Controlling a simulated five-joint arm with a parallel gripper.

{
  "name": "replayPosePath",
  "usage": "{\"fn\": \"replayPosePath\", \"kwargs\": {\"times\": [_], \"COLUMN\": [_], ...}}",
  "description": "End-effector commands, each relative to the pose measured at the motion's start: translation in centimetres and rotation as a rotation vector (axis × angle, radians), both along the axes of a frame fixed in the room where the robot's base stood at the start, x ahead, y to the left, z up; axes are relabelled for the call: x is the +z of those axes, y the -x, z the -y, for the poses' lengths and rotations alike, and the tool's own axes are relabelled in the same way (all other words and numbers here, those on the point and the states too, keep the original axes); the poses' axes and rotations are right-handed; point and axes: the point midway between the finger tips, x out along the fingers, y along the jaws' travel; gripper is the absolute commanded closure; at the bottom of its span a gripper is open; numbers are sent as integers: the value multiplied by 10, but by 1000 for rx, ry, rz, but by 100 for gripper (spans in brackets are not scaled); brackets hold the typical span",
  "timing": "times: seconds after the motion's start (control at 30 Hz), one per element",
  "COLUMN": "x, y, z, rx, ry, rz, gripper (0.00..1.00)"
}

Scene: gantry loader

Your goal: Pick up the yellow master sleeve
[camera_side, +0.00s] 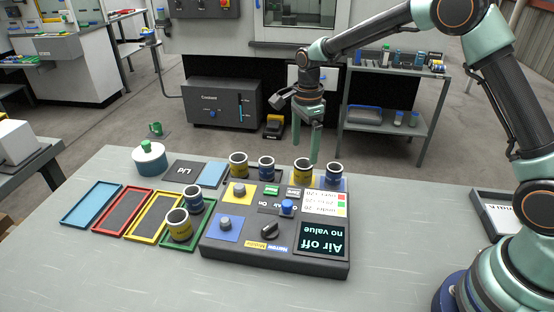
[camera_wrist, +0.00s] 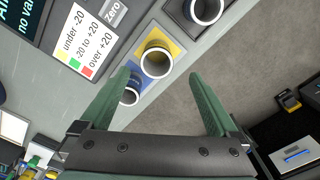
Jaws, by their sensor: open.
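Several ring-shaped sleeves, yellow or dark blue with white rims, are in view. A yellow sleeve (camera_side: 302,171) stands upright on a yellow pad behind the gauge panel, probably the master; no master marking is readable. It also shows in the wrist view (camera_wrist: 157,60), between and just beyond my fingertips. A blue sleeve (camera_side: 333,173) stands beside it on a blue pad, partly behind my left finger in the wrist view (camera_wrist: 130,95). My gripper (camera_side: 307,147) is open and empty, pointing down above and behind the yellow sleeve, apart from it. It also shows in the wrist view (camera_wrist: 159,76).
Another yellow sleeve (camera_side: 238,165) and blue sleeve (camera_side: 266,168) stand to the left on dark pads. The gauge panel (camera_side: 225,254) reads "Air off, no value".

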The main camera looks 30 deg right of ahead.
Motion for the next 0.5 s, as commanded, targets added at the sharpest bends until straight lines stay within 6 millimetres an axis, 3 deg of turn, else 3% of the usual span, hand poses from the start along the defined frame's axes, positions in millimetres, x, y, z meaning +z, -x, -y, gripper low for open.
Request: {"fn": "replayPosePath", "kwargs": {"times": [0.23, 0.5], "x": [-18, -55], "y": [2, 6], "z": [-1, -4], "rx": [1, 1], "ry": [0, 1], "rz": [-4, -3], "gripper": [4, 4]}}
